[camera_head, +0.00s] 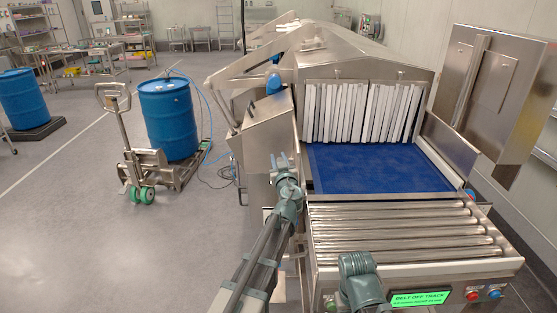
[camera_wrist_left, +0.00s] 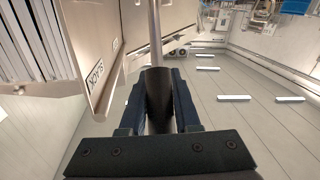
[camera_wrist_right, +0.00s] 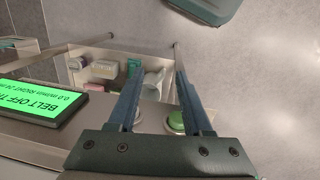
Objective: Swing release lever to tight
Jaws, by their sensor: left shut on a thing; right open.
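The release lever shows in the left wrist view as a metal rod with a dark grip (camera_wrist_left: 157,92). My left gripper (camera_wrist_left: 158,100) is shut on that dark grip, one finger on each side. A side plate (camera_wrist_left: 95,75) beside it bears a label that seems to read SLACK, turned in this view. In the head view my left gripper (camera_head: 280,162) is at the left side of the conveyor, and the lever cannot be made out there. My right gripper (camera_wrist_right: 160,105) is open over the front control panel, with a green button (camera_wrist_right: 176,121) near its right finger.
The blue belt (camera_head: 375,167) runs into the tunnel behind white strip curtains (camera_head: 360,112). Metal rollers (camera_head: 400,232) lie in front. A green display (camera_head: 419,298) reads BELT OFF TRACK. A pallet jack (camera_head: 140,170) with a blue drum (camera_head: 168,120) stands left. Open floor lies between.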

